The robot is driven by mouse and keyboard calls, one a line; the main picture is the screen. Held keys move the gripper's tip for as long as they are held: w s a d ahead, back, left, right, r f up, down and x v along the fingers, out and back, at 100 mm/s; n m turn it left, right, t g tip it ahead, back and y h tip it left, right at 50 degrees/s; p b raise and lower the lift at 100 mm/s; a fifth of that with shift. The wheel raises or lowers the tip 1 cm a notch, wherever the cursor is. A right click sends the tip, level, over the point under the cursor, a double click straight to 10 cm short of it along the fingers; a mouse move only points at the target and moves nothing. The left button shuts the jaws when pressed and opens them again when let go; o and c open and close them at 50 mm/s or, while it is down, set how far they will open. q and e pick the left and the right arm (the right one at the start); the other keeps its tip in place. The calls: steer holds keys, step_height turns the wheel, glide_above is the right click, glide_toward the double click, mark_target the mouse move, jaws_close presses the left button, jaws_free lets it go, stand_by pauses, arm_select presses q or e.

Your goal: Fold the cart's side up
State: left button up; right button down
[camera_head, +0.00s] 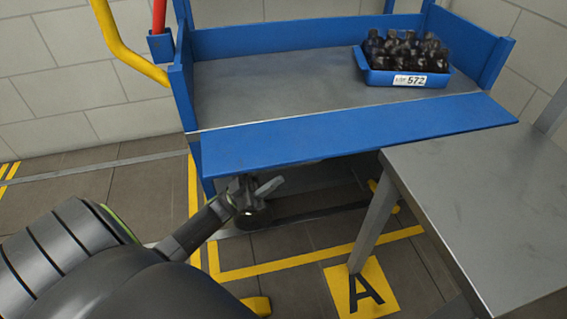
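The cart's blue side (350,132) is folded down and juts out level, or nearly so, from the front edge of the cart's grey deck (270,85). My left gripper (258,188) is just below the near edge of this side, towards its left end. The gap between them is small, and I cannot tell whether they touch. The gripper's fingers are dark and small, so their opening is unclear. Nothing shows held in it. My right gripper is not in view.
A blue crate (407,80) of dark bottles (400,47), labelled 572, stands on the deck's back right. A grey metal table (490,190) stands close by the side's right end. A yellow handle (125,50) rises at left. Yellow lines mark the floor.

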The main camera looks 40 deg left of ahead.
mark_target(283, 165)
arm_select(q)
steer(key=shift+x, duration=2.15)
steer(key=shift+c, duration=0.4)
jaws_close()
